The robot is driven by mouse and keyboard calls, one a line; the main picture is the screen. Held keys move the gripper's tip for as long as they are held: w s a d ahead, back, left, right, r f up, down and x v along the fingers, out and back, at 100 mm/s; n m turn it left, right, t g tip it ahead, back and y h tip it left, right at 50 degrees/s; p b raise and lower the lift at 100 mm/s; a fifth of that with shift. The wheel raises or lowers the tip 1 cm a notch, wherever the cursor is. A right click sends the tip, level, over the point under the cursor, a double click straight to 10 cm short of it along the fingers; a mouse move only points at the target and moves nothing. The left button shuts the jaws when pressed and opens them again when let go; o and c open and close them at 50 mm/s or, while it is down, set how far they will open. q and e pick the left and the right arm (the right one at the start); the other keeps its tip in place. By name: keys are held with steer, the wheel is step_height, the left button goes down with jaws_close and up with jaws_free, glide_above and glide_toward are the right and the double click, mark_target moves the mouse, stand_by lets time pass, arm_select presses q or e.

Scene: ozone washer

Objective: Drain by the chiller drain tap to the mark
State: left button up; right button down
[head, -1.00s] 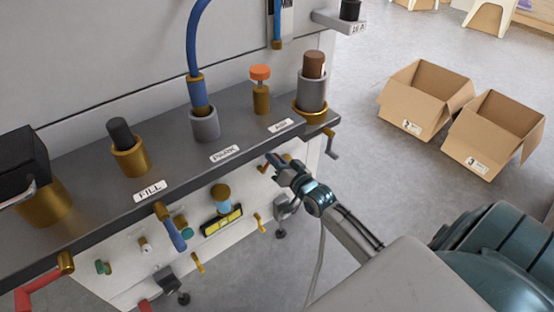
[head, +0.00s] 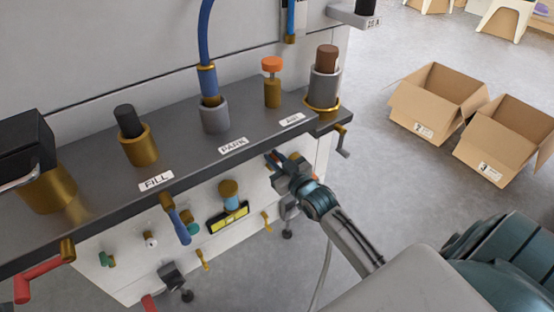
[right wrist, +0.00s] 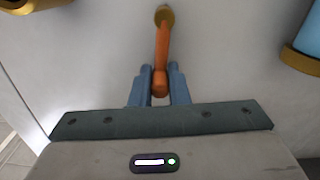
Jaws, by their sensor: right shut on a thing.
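In the right wrist view an orange lever (right wrist: 162,45) hangs from a brass pivot on the white panel. My right gripper (right wrist: 159,88) is shut on its rounded lower end, one blue-grey finger on each side. No label shows on this tap, so I cannot tell its name from the picture. In the head view my right gripper (head: 279,163) is at the panel front, just below the dark shelf edge, and mostly hides the lever. A gauge-like blue and brass fitting with a yellow plate (head: 229,218) is to its left. My left gripper is not in view.
The dark shelf (head: 85,185) carries FILL, PARK and AIR labels and several fittings. A blue-handled tap (head: 180,226) and red handles (head: 38,282) stick out at the left. A brass crank (head: 342,143) is at the shelf's right end. Two open cartons (head: 437,100) stand on the floor.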

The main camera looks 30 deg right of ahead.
stand_by(0.5)
steer(key=c, duration=1.4)
jaws_free()
